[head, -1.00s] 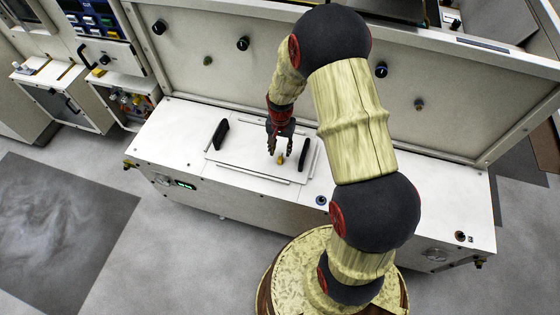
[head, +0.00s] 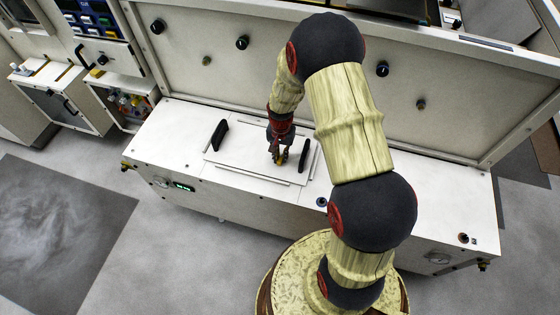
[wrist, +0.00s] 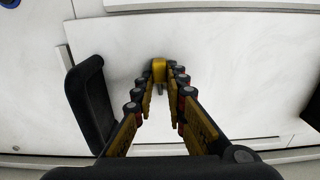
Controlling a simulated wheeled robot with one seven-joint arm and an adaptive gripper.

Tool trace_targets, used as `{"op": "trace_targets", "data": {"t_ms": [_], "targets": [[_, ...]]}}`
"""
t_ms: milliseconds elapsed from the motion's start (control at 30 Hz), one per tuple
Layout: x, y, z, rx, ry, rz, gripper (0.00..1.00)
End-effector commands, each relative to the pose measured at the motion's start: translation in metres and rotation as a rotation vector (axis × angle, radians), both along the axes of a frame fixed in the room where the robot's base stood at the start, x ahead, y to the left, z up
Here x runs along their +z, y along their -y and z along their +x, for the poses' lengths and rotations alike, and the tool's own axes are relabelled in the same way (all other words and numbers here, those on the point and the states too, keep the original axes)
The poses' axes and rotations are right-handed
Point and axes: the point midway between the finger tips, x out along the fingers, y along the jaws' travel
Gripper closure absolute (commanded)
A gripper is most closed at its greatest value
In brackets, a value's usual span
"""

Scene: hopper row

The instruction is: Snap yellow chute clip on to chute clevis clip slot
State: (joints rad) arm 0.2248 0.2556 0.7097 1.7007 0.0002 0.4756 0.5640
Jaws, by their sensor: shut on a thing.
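The yellow chute clip (wrist: 159,68) is a small yellow piece at the tips of my gripper in the wrist view. In the head view the clip (head: 281,159) is a small yellow spot, partly covered by the fingers. My gripper (head: 278,160) points down over the white panel between two black handles. Its fingers (wrist: 160,78) are shut on the clip. I cannot tell whether the clip still touches the panel. I cannot make out the chute clevis or its clip slot in either view.
A black handle (head: 220,135) stands left of my gripper, and another (head: 304,155) stands close on its right. The white panel (head: 235,165) is otherwise clear. An upright wall with black knobs (head: 242,42) rises behind. An open bin of small parts (head: 130,104) is at left.

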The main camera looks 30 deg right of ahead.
Motion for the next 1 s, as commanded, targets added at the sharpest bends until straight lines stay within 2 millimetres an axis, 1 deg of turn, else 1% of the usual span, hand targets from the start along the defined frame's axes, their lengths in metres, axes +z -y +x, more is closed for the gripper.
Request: {"op": "trace_targets", "data": {"t_ms": [33, 100, 333, 467, 567, 700, 767, 1000], "targets": [[0.000, 0.000, 0.000, 0.000, 0.000, 0.000, 0.95], [0.000, 0.000, 0.000, 0.000, 0.000, 0.000, 0.98], [0.001, 0.000, 0.000, 0.000, 0.000, 0.000, 0.98], [0.006, 0.000, 0.000, 0.000, 0.001, -0.001, 0.98], [0.015, 0.000, 0.001, 0.000, 0.002, -0.001, 0.98], [0.036, 0.000, 0.000, 0.000, 0.001, 0.000, 0.98], [0.046, -0.002, -0.009, 0.000, 0.001, 0.000, 0.98], [0.089, -0.008, -0.044, 0.000, 0.002, -0.001, 0.98]]}}
